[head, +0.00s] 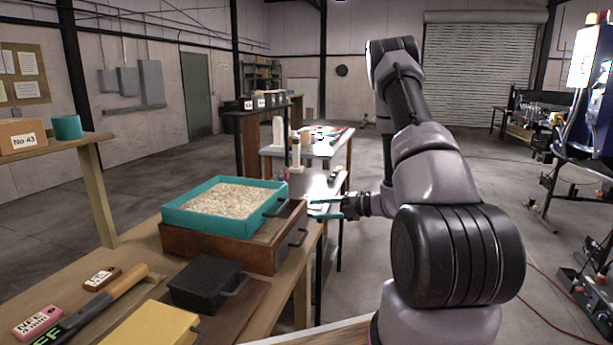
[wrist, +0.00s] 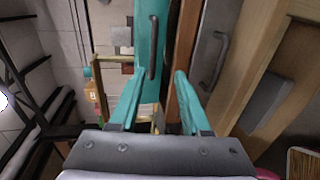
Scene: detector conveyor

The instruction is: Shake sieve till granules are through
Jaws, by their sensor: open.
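The teal square sieve (head: 205,221), full of pale granules (head: 228,198), sits on a brown wooden box (head: 210,247) on the bench. The granules cover the sieve floor, so its mesh is hidden. The sieve's dark handle (head: 276,206) faces my gripper (head: 325,208), which is open and empty just right of it. In the wrist view, the sieve wall (wrist: 144,22) and its handle (wrist: 152,48) lie ahead, near the line of the left finger. My gripper (wrist: 160,76) shows there with its teal fingers apart, not touching the handle.
The box has its own handle (head: 298,238) just below the sieve's, close to my gripper. A black lidded case (head: 205,282), a yellow box (head: 150,326) and a wooden-handled tool (head: 115,290) crowd the near bench. Open floor lies to the right.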

